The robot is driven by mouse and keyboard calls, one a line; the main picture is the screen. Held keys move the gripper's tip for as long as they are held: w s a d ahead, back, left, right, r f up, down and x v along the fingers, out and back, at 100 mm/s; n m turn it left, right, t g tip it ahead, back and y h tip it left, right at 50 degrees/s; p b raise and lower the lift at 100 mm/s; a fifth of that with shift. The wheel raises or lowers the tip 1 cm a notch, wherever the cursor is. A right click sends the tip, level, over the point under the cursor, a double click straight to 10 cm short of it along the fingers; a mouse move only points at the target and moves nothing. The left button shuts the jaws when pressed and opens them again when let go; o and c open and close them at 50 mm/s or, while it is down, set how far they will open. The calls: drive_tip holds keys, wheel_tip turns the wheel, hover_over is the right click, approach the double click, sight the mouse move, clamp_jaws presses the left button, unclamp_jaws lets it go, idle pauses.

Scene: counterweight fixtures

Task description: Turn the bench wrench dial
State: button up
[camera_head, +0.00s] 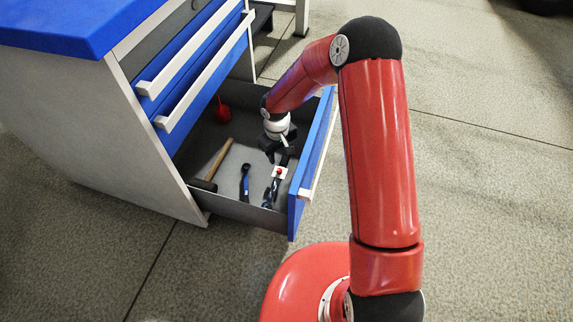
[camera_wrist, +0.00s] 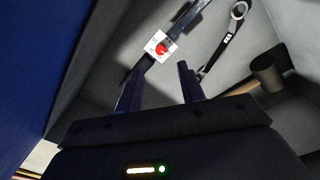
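A small white plate with a red dial (camera_head: 279,172) is in the open bottom drawer, on or against a dark wrench-like bar (camera_head: 270,192). In the wrist view the red dial (camera_wrist: 161,47) and its white plate sit on the bar (camera_wrist: 188,16), which runs diagonally. My gripper (camera_head: 281,152) is inside the drawer, close to the dial. In the wrist view my gripper (camera_wrist: 160,82) has its two fingers apart with nothing between them. The dial lies just beyond the fingertips, and I see no contact.
The blue drawer front (camera_head: 312,165) and grey side walls enclose my gripper. A ring-ended wrench (camera_head: 245,182), a wooden-handled hammer (camera_head: 212,167) and a red object (camera_head: 223,112) lie in the drawer. Closed upper drawers (camera_head: 205,68) and a blue benchtop (camera_head: 75,25) stand at left.

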sight(280, 170)
wheel_tip(280, 170, down, 8)
drive_tip(key=shift+b, duration=0.55)
clamp_jaws()
